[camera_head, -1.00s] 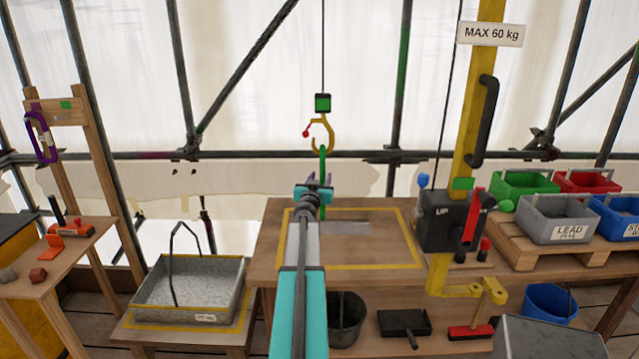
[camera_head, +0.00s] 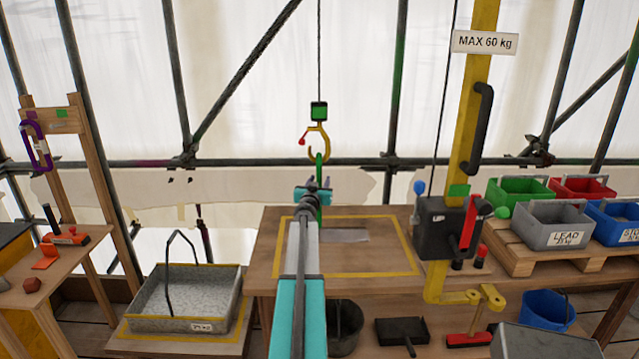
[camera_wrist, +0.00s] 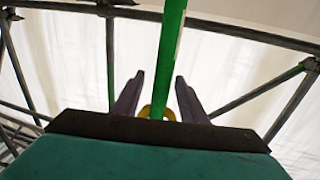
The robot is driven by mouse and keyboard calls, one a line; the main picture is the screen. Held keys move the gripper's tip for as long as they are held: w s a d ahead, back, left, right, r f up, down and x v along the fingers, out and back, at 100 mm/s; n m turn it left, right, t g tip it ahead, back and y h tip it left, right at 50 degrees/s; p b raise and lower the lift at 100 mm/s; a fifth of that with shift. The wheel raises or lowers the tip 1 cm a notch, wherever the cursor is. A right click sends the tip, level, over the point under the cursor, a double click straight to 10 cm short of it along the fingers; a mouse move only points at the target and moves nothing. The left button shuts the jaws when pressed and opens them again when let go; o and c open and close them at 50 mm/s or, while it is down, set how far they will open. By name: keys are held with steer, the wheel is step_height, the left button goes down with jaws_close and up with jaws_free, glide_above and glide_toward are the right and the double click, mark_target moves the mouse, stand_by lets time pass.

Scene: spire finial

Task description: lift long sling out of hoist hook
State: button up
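The long sling (camera_head: 319,172) is a green band hanging from the hoist hook (camera_head: 326,143), a yellow hook with a red-tipped latch under a green block. My gripper (camera_head: 318,183) is raised over the table just below the hook, in front of the sling's upper part. In the wrist view the sling (camera_wrist: 169,50) passes between my two dark fingers (camera_wrist: 158,95), with gaps on both sides. The fingers are open. A bit of yellow, likely the hook (camera_wrist: 145,112), shows behind the sling.
A wooden table (camera_head: 375,283) with a yellow-marked square lies below. A black winch box (camera_head: 443,232) on a yellow post (camera_head: 468,150) stands right, with coloured bins (camera_head: 553,222) beyond. A grey tray (camera_head: 190,325) sits low left. A purple carabiner (camera_head: 29,150) hangs far left.

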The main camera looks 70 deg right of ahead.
jaws_close()
steer(key=shift+w+a+r+p, duration=0.1)
steer(key=shift+w+r+p, duration=0.15)
steer(key=shift+r, duration=0.65)
steer(key=shift+w+a+r+p, duration=0.15)
steer(key=shift+r+p, duration=0.15)
steer(key=shift+r, duration=0.55)
steer(key=shift+d, duration=0.1)
